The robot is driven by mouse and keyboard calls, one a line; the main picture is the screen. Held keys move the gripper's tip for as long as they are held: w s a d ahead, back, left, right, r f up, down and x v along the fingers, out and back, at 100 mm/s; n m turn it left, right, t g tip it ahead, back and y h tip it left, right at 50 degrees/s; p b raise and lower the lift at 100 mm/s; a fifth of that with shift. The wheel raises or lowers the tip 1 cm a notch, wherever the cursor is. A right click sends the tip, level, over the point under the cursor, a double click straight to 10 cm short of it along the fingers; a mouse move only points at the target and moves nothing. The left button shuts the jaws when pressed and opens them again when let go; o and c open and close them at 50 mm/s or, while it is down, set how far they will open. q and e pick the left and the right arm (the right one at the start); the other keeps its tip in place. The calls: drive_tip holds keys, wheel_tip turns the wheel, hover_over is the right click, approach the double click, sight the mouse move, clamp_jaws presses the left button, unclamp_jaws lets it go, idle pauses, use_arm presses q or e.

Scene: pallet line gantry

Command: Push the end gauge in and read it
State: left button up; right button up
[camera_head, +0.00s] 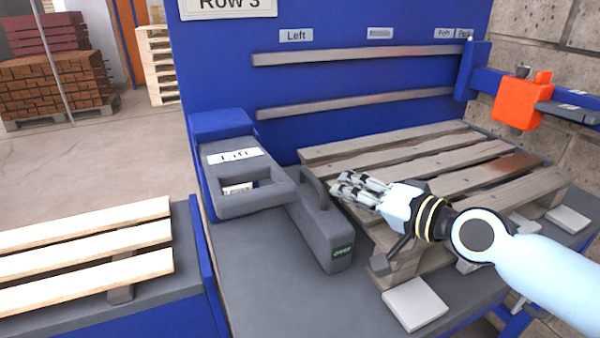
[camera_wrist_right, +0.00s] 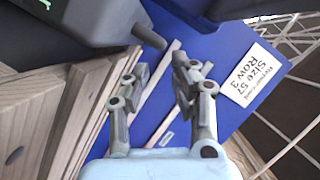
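The likely end gauge, a grey upright block with a loop handle (camera_head: 322,225), stands at the left end of the worn pallet (camera_head: 425,165). A small green display shows low on its front face, too small to read. My right gripper (camera_head: 345,187) reaches in from the right, its fingers just right of the block's handle and above the pallet's left end. I cannot tell whether they touch. In the right wrist view my right gripper (camera_wrist_right: 158,72) has its fingers apart with nothing between them. A dark grey body with a round peg (camera_wrist_right: 95,22) shows there at top left. My left gripper is out of view.
A grey box labelled "Lift" (camera_head: 238,180) stands left of the block. A blue back panel (camera_head: 345,35) with two rails rises behind. An orange block (camera_head: 520,102) sits on a blue arm at right. Pale slats (camera_head: 85,250) lie at left.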

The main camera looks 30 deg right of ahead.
sight(313, 176)
drive_tip(key=b+x, duration=0.1)
drive_tip(key=x, duration=0.9)
drive_tip(key=shift+f, duration=0.1)
drive_tip(key=shift+c, duration=0.7)
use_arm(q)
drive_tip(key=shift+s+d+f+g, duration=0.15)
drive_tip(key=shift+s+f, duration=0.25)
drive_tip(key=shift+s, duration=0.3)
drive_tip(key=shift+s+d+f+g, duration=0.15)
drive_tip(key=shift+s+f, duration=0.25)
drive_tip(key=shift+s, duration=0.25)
use_arm(e)
clamp_jaws()
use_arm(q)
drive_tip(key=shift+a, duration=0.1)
